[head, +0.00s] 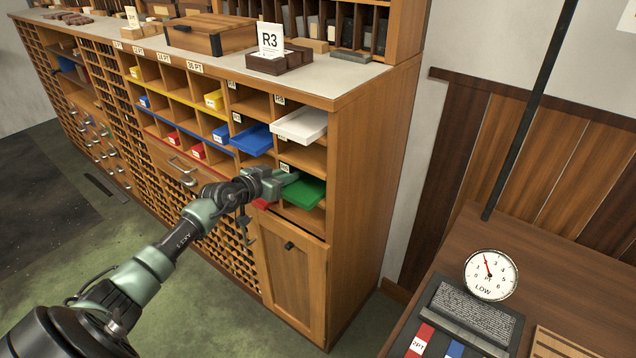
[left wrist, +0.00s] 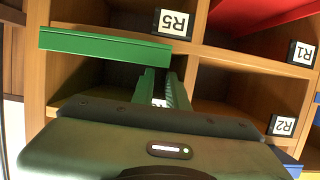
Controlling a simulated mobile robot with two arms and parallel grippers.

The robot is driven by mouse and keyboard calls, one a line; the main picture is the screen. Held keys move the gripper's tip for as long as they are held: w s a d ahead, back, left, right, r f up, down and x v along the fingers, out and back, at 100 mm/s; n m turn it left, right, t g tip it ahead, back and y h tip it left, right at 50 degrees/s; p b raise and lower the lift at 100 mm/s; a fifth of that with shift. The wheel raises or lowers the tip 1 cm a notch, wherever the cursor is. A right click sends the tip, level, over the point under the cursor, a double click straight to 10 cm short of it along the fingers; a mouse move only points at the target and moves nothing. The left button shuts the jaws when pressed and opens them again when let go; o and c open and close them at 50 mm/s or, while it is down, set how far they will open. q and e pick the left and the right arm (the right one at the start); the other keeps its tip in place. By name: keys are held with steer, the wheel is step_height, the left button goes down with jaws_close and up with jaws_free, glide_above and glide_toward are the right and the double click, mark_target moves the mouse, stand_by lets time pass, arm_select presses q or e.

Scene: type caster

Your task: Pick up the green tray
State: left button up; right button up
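The green tray (head: 306,193) juts out of a lower right cubby of the wooden cabinet in the head view. In the left wrist view, which looks upside down, the green tray (left wrist: 105,47) lies just past my fingertips, near a label R5. My left gripper (head: 292,179) is at the cubby front, close to the tray's left side. In the left wrist view the fingers of my left gripper (left wrist: 166,80) lie close together with a narrow gap. I cannot tell whether they touch the tray. My right gripper is not in view.
A white tray (head: 300,124) and a blue tray (head: 253,138) stick out of cubbies above. A red tray (head: 262,204) sits left of the green one, partly hidden by my arm. A table with a dial gauge (head: 491,274) stands at the right.

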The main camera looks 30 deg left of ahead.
arm_select(q)
steer(key=b+x, duration=0.2)
steer(key=x, duration=0.3)
steer(key=shift+w+f, duration=0.1)
jaws_close()
stand_by(0.8)
stand_by(0.4)
steer(key=shift+a, duration=0.1)
stand_by(0.4)
